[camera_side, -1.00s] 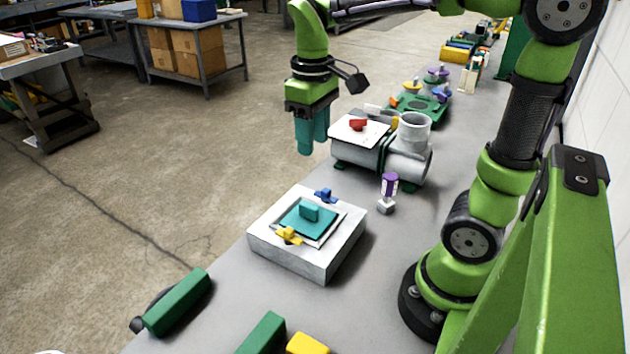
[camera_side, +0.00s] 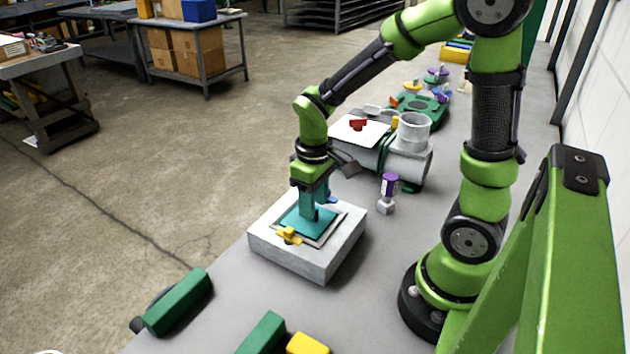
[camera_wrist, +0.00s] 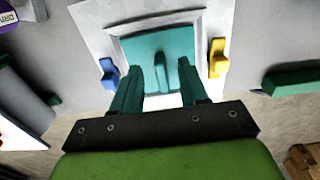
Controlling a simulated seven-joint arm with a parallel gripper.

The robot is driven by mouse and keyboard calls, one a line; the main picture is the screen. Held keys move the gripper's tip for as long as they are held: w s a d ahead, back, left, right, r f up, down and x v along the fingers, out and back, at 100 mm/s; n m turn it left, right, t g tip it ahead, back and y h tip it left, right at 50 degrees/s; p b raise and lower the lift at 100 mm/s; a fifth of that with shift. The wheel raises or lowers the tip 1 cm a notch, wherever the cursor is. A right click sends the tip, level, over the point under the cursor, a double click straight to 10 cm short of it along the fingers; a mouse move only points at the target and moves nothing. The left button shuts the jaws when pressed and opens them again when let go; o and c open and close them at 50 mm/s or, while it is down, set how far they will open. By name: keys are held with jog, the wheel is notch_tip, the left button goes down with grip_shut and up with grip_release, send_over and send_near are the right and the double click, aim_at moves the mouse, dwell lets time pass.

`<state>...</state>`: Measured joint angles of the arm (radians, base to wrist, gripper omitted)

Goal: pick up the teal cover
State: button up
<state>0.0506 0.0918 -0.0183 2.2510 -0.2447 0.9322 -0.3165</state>
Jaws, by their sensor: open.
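The teal cover (camera_side: 318,227) is a square plate with a raised teal grip block (camera_wrist: 162,72) in its middle. It lies in the square recess on top of a pale grey box (camera_side: 345,245) on the bench. A yellow clip (camera_side: 289,236) and a blue clip (camera_wrist: 109,74) sit on opposite sides of it. My gripper (camera_side: 308,218) is directly above the cover, pointing down. In the wrist view my gripper (camera_wrist: 158,74) is open, with one teal finger on each side of the grip block and a gap to each. In the side view my fingers hide most of the block.
A grey duct piece (camera_side: 405,160) with a white plate and red knob stands behind the box. A small purple-topped item (camera_side: 388,190) stands right of the box. Green blocks (camera_side: 180,302) and a yellow block (camera_side: 306,344) lie in front.

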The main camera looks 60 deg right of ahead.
jog(key=shift+f, duration=0.45)
jog(key=shift+c, duration=0.2)
grip_shut()
